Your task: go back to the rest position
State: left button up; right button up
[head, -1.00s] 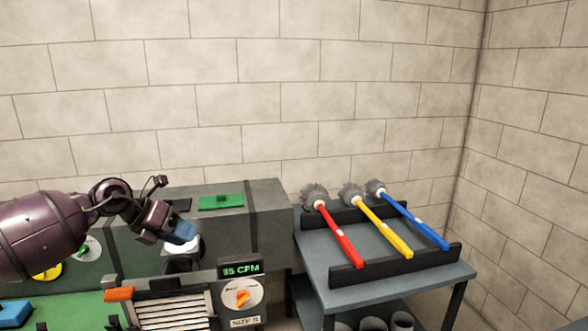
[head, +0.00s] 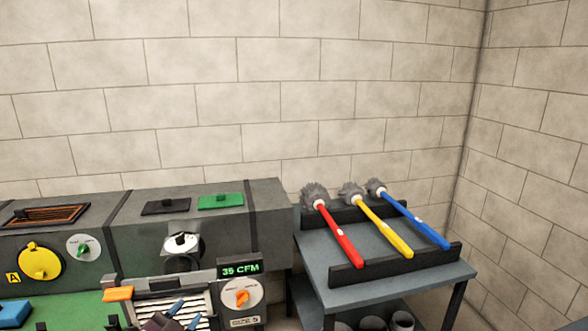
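My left gripper (head: 184,314) shows at the bottom edge, in front of the slatted grille (head: 190,297) of the grey duct unit (head: 270,215). Its two blue fingertips are apart with nothing between them. The rest of the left arm is out of view below. My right gripper is not in view.
Red (head: 340,237), yellow (head: 385,228) and blue (head: 417,219) brushes lie on a rack on the grey table (head: 318,262) at right. The duct unit has a round port with a white cap (head: 181,243), a yellow disc (head: 40,261) and a "35 CFM" display (head: 240,269).

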pick_arm(q)
jog(key=s+a+f+n+g+y, duration=0.2)
jog(key=s+f+n, duration=0.2)
jog(key=s+f, duration=0.5)
jog(key=s+a+f+n+g+y, duration=0.2)
jog(key=s+f, duration=0.8)
jog(key=s, duration=0.5)
jog(key=a+n+g, duration=0.1)
jog(key=n, duration=0.1)
jog(key=shift+n+y, duration=0.3)
jog(key=shift+y, duration=0.1)
jog(key=shift+a+r, duration=0.1)
